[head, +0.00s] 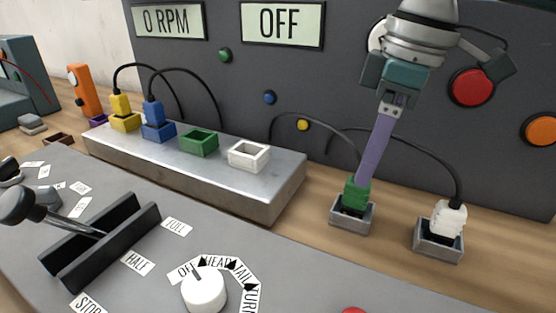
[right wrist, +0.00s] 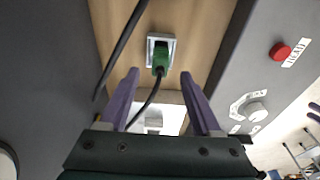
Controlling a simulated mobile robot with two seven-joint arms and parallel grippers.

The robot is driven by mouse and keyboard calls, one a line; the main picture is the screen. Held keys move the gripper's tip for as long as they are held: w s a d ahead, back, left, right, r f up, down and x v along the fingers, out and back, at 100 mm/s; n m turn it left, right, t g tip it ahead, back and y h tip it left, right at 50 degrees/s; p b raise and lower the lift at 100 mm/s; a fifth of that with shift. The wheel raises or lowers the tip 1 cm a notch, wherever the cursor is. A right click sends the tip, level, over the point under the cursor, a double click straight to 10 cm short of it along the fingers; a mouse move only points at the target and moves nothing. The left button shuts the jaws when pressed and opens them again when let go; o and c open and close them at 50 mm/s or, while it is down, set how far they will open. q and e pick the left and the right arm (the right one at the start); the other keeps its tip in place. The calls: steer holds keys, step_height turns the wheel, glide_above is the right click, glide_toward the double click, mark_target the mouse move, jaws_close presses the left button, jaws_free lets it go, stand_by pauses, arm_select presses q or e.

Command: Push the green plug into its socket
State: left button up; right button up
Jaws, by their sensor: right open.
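The green plug (head: 355,193) stands upright in a small grey holder (head: 352,217) on the wooden bench. The green socket (head: 199,142) is empty, on the metal block (head: 240,190) to the left. My right gripper (head: 361,180) reaches down from above, its purple fingertips at the top of the green plug; one finger hides the other in the head view. In the right wrist view the fingers (right wrist: 160,75) are apart, and the green plug (right wrist: 160,56) with its black cable shows between and just beyond the tips. My left gripper is not in view.
A white plug (head: 448,218) stands in another holder at right. Black cables run to the grey panel behind. A console with a lever (head: 60,220) and knob (head: 204,290) lies in front.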

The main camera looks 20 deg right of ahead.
mark_target(356, 196)
steer(key=f, duration=0.3)
steer(key=f+b, duration=0.1)
steer(key=f, duration=0.1)
steer(key=shift+w+a+f, duration=0.3)
jaws_close()
